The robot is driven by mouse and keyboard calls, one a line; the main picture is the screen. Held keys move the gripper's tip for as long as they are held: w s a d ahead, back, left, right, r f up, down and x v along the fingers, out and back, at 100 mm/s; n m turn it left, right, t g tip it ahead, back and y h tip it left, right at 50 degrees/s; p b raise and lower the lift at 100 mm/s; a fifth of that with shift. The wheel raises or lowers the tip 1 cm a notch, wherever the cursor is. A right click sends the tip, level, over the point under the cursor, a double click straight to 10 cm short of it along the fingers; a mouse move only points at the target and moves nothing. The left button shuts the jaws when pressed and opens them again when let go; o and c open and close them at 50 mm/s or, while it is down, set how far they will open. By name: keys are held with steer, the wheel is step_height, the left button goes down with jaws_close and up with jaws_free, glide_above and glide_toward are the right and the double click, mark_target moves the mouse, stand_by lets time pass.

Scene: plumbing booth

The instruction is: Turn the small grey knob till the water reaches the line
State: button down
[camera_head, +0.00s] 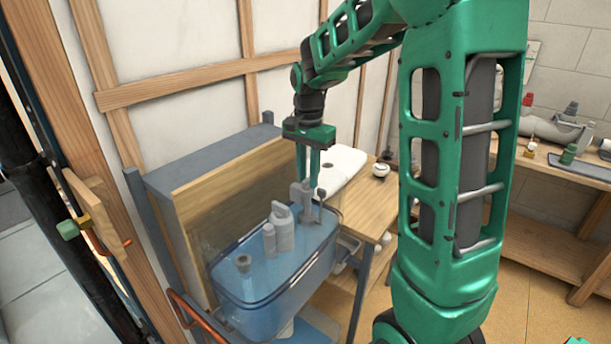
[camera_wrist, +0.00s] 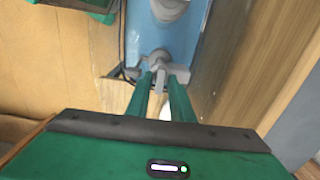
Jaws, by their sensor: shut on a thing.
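A clear blue-tinted tank (camera_head: 262,292) holds bluish water and grey fittings. My gripper (camera_head: 308,187) points down at the tank's far right end. Its two green fingers are shut on the small grey knob (camera_head: 297,192) at the top of a grey fitting. In the wrist view, my gripper (camera_wrist: 164,80) has its fingertips at the small grey knob (camera_wrist: 157,63), which they partly hide. A taller grey cylinder with a cap (camera_head: 282,228) stands in the middle of the tank. I cannot clearly make out a water line mark on the tank wall.
A wooden bench (camera_head: 368,200) behind the tank carries a white lid-like part (camera_head: 340,166) and a small round white item (camera_head: 380,170). A wooden panel (camera_head: 228,205) stands close along the tank's left side. A shelf with pipe parts (camera_head: 568,165) is at the right.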

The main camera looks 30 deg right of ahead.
steer(key=shift+n, duration=1.9)
steer(key=c, duration=1.8)
jaws_free()
